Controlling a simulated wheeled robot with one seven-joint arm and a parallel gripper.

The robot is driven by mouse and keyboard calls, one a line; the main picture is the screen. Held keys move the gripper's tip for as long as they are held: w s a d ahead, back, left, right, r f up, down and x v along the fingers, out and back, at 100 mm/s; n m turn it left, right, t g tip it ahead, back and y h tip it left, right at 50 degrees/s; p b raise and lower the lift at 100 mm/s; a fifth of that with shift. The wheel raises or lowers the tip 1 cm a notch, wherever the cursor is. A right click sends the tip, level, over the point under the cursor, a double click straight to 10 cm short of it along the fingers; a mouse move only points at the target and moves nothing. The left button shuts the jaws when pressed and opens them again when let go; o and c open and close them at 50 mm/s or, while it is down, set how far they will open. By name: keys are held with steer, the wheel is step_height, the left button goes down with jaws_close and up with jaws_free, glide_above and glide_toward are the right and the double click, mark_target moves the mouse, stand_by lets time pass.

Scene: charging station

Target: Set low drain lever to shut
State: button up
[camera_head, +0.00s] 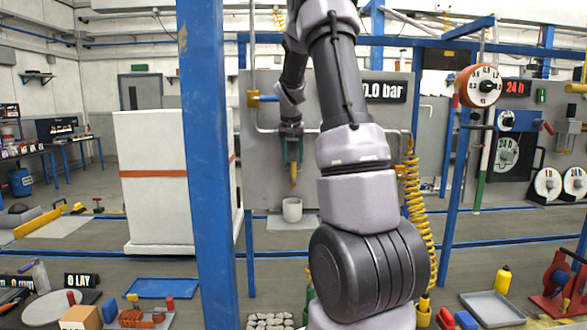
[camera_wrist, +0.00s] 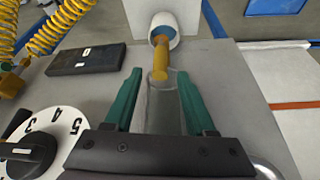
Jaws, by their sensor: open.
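A yellow-orange piece (camera_head: 293,176), which looks like the low drain lever, hangs below my gripper in the head view. In the wrist view the yellow piece (camera_wrist: 160,62) lies just beyond and between the fingertips, apart from both. My gripper (camera_wrist: 160,82) has green fingers spread wide, with a clear, glass-like cylinder (camera_wrist: 163,112) between them. In the head view my gripper (camera_head: 292,152) is in front of the grey panel (camera_head: 262,178). A white bucket (camera_head: 292,211) stands on the floor below; it also shows in the wrist view (camera_wrist: 174,22). The lever's exact setting is hard to tell.
A numbered white dial (camera_wrist: 55,132) with a black knob and a dark plate (camera_wrist: 87,59) are on the panel beside my gripper. Yellow coiled hoses (camera_head: 414,205) hang to the right. A blue post (camera_head: 208,180) and a white cabinet (camera_head: 157,205) stand to the left.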

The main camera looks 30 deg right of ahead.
mark_target(293, 161)
steer(key=x, duration=0.5)
jaws_close()
stand_by(1.4)
